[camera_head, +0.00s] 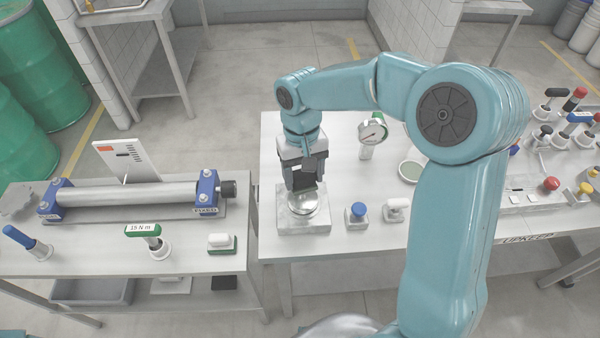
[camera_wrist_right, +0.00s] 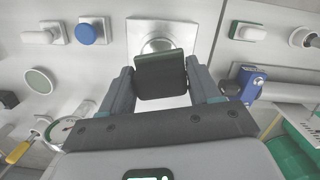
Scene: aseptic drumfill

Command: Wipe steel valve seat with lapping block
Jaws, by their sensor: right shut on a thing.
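The steel valve seat (camera_head: 309,212) is a shiny round piece on a square pale metal base (camera_head: 303,228), near the left end of the right-hand bench. It also shows in the right wrist view (camera_wrist_right: 157,45), partly hidden behind the block. My right gripper (camera_head: 303,180) points down over the seat. It is shut on the lapping block, a dark block with a green edge, seen between the fingers in the right wrist view (camera_wrist_right: 161,78). The block is at or just above the seat; contact cannot be told. My left gripper is not in view.
A blue-capped piece (camera_head: 357,212) and a white-handled piece (camera_head: 396,210) stand right of the seat. A dial gauge (camera_head: 372,133) stands behind. A gap separates the benches.

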